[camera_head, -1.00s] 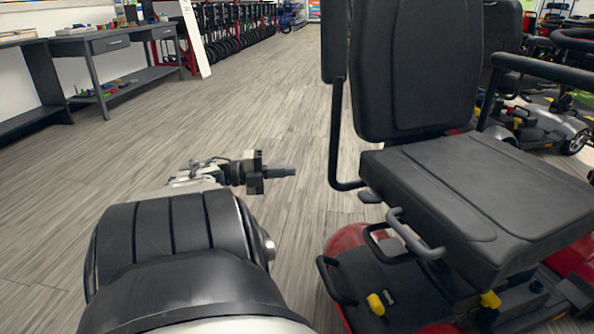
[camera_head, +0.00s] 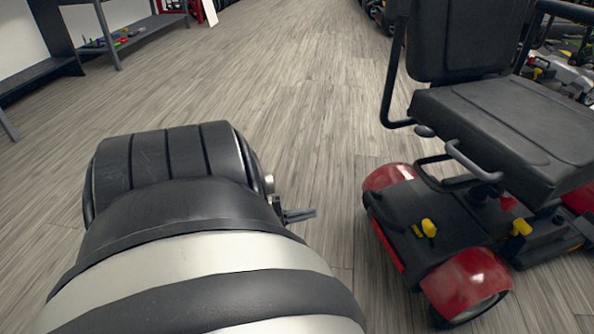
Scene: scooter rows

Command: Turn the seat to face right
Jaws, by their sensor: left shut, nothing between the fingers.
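The scooter seat (camera_head: 510,122) is black, with a tall backrest (camera_head: 460,40) cut off by the top edge of the head view. The backrest stands at the far side of the cushion, and an armrest frame (camera_head: 392,85) runs down its left side. The seat sits above a red and black scooter base (camera_head: 400,215). A bent grey lever (camera_head: 470,165) shows under the cushion's near left edge. My left gripper (camera_head: 314,213) shows as shut, empty fingers beyond my left arm, over the floor left of the scooter and apart from it. My right gripper is out of view.
A grey workbench (camera_head: 105,30) with a low shelf stands at the upper left. Other scooters (camera_head: 560,72) stand behind the seat at the upper right. The wooden floor (camera_head: 300,100) between bench and scooter is clear.

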